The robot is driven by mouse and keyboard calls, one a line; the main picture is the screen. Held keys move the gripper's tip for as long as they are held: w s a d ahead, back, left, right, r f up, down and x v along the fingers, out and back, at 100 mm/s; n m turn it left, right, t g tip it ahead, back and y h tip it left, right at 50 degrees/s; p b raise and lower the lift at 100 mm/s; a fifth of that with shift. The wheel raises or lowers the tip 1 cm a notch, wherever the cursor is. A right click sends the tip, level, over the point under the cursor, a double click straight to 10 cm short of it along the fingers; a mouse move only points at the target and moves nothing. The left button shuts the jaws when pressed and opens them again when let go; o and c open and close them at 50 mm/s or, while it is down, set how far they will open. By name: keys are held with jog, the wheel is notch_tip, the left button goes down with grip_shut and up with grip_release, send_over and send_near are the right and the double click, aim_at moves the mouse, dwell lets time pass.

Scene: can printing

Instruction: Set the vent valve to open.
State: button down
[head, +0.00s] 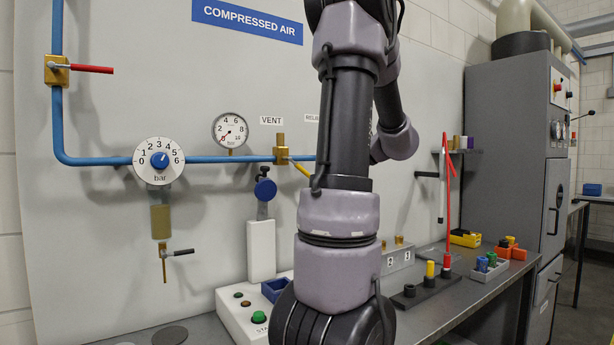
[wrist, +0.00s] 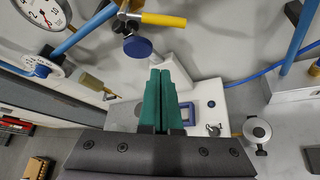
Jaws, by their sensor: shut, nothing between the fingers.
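The vent valve (head: 281,152) is a brass body on the blue pipe, under a VENT label (head: 271,121). Its yellow lever (head: 301,168) slants down and to the right, at an angle to the pipe; its far end is hidden behind my arm in the head view. In the wrist view the yellow lever (wrist: 164,19) shows at the top, pointing right from the valve body. My gripper (wrist: 168,72) has green fingers, shut and empty, below the lever in the picture and apart from it. The gripper is hidden in the head view.
A blue knob (head: 265,189) on a white stand is just below the valve; it shows close to my fingers in the wrist view (wrist: 138,47). A pressure gauge (head: 230,130) and regulator dial (head: 159,161) are to the left. The bench (head: 440,305) holds small trays.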

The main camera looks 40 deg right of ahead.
jog(key=w, duration=0.9)
jog(key=shift+w+f, duration=0.15)
jog(key=shift+f, duration=0.3)
jog(key=shift+d+r+n+h, duration=0.2)
jog(key=shift+r+n+h, duration=0.1)
jog(key=shift+r+h, duration=0.15)
dwell(0.4)
jog(key=shift+d+r+n+g+h, duration=0.2)
jog(key=shift+d+r+n+h, duration=0.15)
jog(key=shift+r+n+h, duration=0.5)
jog(key=shift+d+r+n+g+h, duration=0.2)
jog(key=shift+d+r+n+h, duration=0.1)
jog(key=shift+r+n+h, duration=0.5)
jog(key=shift+f, duration=0.1)
jog(key=shift+f, duration=0.1)
